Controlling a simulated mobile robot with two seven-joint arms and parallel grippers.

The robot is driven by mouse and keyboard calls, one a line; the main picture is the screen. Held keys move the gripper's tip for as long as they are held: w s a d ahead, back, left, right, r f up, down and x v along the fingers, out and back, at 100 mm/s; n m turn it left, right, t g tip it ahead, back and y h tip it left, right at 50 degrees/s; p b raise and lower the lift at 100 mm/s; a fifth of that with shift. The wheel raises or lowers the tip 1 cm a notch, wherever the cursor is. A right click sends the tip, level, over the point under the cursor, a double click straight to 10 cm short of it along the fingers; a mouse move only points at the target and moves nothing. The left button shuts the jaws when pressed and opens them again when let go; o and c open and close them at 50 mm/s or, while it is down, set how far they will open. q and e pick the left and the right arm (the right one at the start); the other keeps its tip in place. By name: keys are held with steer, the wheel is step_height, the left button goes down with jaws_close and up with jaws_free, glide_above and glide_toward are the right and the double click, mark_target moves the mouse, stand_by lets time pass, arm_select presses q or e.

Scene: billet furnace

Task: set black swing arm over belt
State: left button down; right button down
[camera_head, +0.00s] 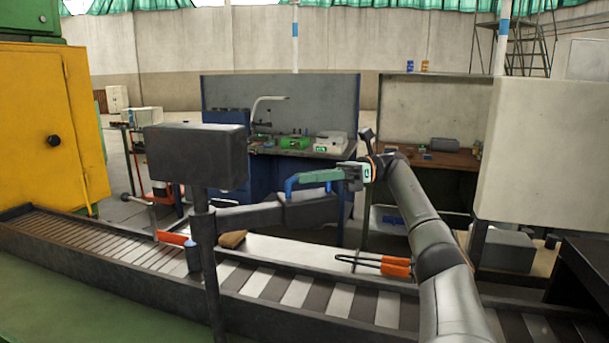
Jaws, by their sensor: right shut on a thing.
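The black swing arm (255,216) reaches right from a dark upright post (208,265) at the near side of the slatted belt (290,291). A blue handle (305,178) stands on the bar's outer end. My right gripper (348,178) comes in from the right and is shut on the handle's right side; the fingertips are partly hidden. My left gripper is not in view.
A dark box (196,155) tops the post. A tool with orange grips (396,267), a brown block (232,239) and an orange piece (174,238) lie by the belt. A yellow cabinet (45,125) stands left, a pale cabinet (545,150) right, and a workbench (290,150) behind.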

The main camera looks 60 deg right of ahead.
steer(key=c, duration=0.9)
jaws_free()
steer(key=shift+o, duration=0.2)
